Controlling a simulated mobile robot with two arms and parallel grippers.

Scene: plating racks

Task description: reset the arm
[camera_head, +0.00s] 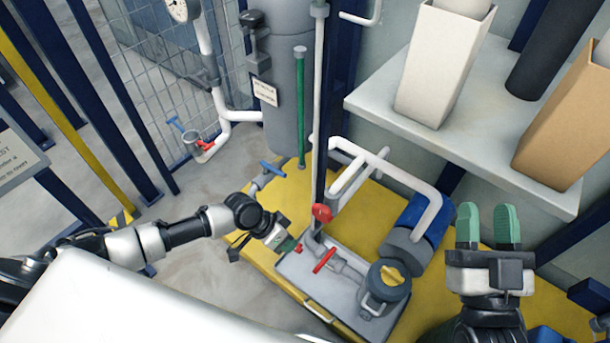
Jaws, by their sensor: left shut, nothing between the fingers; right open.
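My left arm comes in from the left, and its gripper (290,246) is over the near-left edge of the grey tray (318,290), close to the red-handled pipe fittings. Its green fingertips are small in view and look shut, with nothing seen between them. Whether they touch the fitting beside them I cannot tell. My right gripper (488,225) is at the lower right, pointing up in the picture. Its two green fingers are apart and empty, in front of the yellow platform and below the shelf.
A red valve handle (322,213) and a red lever (324,260) stand near my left gripper. A blue motor (418,222) and white pipes (372,165) are behind the tray. A grey shelf (390,112) holds white and brown boxes above my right gripper.

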